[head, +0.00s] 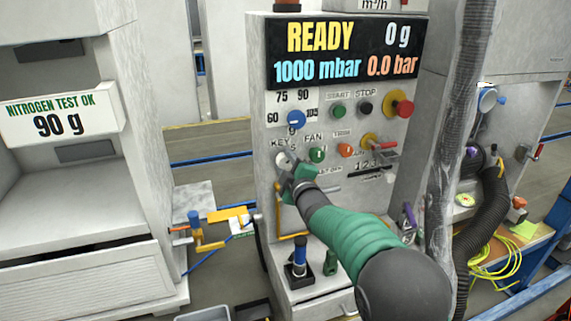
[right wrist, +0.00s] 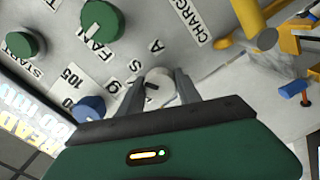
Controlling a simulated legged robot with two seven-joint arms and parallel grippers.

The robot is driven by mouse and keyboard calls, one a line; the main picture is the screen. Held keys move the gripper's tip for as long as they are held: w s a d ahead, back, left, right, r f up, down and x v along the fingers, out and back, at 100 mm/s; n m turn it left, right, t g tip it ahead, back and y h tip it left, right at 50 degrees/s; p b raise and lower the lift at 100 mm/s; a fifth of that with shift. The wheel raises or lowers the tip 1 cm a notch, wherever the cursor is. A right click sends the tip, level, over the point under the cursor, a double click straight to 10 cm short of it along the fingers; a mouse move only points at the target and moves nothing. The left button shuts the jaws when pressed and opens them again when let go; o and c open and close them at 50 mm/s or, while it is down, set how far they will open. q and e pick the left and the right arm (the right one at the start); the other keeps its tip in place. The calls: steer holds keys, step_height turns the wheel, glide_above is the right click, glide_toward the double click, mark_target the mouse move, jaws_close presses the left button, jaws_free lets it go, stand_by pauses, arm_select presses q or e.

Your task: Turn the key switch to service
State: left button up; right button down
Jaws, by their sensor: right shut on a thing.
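The key switch (head: 281,158) is a pale round knob under the KEY label at the lower left of the grey control panel (head: 258,105). My right gripper (head: 288,166) is at it and hides part of it. In the right wrist view the key switch (right wrist: 158,85) is a whitish disc with a dark mark, between the two grey fingers of my right gripper (right wrist: 158,92). The fingers are shut on it. Letters S and Q show around the knob, partly hidden. My left gripper is not in view.
A blue knob (head: 296,118) is just above, and a green FAN knob (head: 317,154) is to the right. A grey hose (head: 462,130) hangs beside the panel. A display (head: 340,52) reads READY.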

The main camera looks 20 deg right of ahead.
steer(key=c, duration=0.9)
jaws_free()
steer(key=shift+a+f, duration=0.15)
steer(key=shift+o, duration=0.2)
steer(key=s, duration=1.6)
steer(key=shift+s+d+b, duration=0.3)
steer(key=shift+s, duration=0.1)
